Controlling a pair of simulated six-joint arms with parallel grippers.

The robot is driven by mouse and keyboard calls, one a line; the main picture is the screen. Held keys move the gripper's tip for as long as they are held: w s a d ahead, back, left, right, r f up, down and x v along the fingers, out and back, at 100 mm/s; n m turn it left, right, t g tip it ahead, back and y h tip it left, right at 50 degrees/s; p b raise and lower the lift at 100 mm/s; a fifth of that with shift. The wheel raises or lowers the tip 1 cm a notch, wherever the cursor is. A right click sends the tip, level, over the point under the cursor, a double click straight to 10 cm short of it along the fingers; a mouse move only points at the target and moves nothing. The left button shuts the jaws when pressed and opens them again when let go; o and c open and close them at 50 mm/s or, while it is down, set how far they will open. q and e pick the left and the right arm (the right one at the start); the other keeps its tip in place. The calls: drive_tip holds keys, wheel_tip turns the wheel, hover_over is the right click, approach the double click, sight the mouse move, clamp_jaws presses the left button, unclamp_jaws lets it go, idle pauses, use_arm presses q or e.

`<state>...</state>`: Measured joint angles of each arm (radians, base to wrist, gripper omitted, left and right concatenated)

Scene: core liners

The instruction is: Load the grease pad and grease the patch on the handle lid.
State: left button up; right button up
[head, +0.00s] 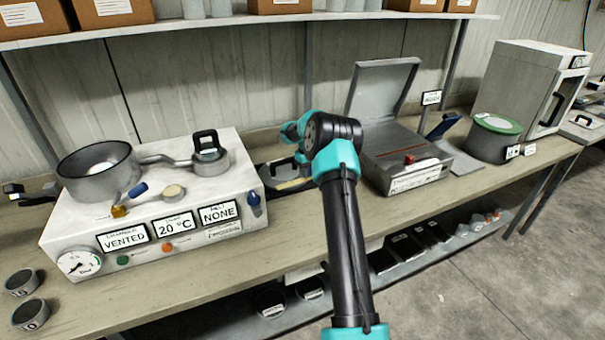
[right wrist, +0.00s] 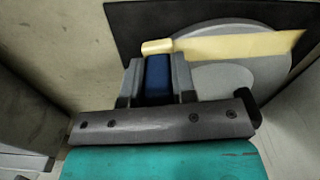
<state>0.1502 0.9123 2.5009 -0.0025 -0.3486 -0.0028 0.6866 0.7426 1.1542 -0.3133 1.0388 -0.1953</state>
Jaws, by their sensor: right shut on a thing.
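My right gripper (right wrist: 157,78) is shut on the blue handle of the grease pad (right wrist: 158,76). The pad's pale yellow strip (right wrist: 240,46) lies across a grey round disc (right wrist: 232,78) on a dark mat; I cannot tell whether it touches the disc. In the head view the yellow strip (head: 293,184) shows just left of my right arm, and the gripper's fingers are mostly hidden. The handle lid (head: 209,158), grey with a black handle, sits on the right of the white apparatus (head: 90,218). Its grease patch cannot be made out.
A grey pot (head: 98,170) stands on the apparatus, with small knobs in front of it. An open grey box (head: 400,158) stands right of my arm, then a green-topped canister (head: 494,138) and a grey oven (head: 528,98). Two small cups (head: 25,298) sit at front left.

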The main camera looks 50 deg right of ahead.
drive_tip(key=shift+s+d, duration=0.2)
drive_tip(key=shift+d, duration=0.25)
drive_tip(key=shift+d+r, duration=0.1)
drive_tip(key=shift+r, duration=3.9)
drive_tip(key=shift+r, duration=0.1)
